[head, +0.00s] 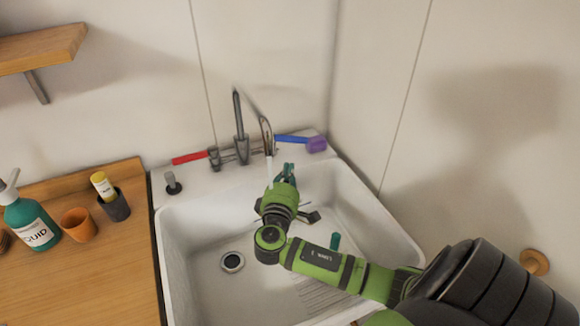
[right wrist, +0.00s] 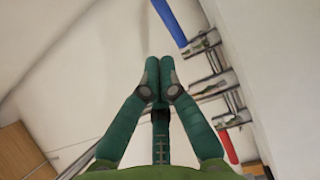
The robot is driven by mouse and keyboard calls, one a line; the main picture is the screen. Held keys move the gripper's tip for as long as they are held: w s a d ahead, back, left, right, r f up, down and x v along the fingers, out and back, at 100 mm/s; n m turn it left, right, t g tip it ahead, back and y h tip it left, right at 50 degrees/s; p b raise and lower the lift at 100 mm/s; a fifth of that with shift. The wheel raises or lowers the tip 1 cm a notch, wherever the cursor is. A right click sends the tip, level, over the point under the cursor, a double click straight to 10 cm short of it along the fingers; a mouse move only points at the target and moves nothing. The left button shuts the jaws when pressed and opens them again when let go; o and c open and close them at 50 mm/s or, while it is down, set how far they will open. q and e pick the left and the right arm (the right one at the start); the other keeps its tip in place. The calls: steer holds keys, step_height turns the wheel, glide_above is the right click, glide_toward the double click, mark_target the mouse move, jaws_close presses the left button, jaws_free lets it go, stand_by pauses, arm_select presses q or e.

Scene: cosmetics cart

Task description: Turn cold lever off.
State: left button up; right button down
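The blue cold lever (head: 291,139) sticks out to the right of the faucet (head: 240,140) on the sink's back rim. A purple piece (head: 317,144) shows at its right end. The red lever (head: 188,157) sticks out to the left. A pale stream (head: 268,168) hangs below the spout. My right gripper (head: 286,168) is over the back of the sink, in front of the blue lever and apart from it. In the right wrist view its fingertips (right wrist: 165,65) are together with nothing visible between them. The blue lever (right wrist: 170,22) lies beyond the tips there. My left gripper is not in view.
The white sink (head: 172,235) sits in the corner, with walls behind and right. The wooden counter (head: 95,280) holds a teal bottle (head: 30,222), an orange cup (head: 79,224) and a dark cup (head: 116,206).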

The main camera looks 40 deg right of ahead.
steer(key=b, duration=0.4)
glide_toward(296, 138)
steer(key=x, duration=0.5)
steer(key=shift+d+f, duration=0.1)
steer(key=shift+w+d, duration=0.45)
steer(key=shift+d, duration=0.05)
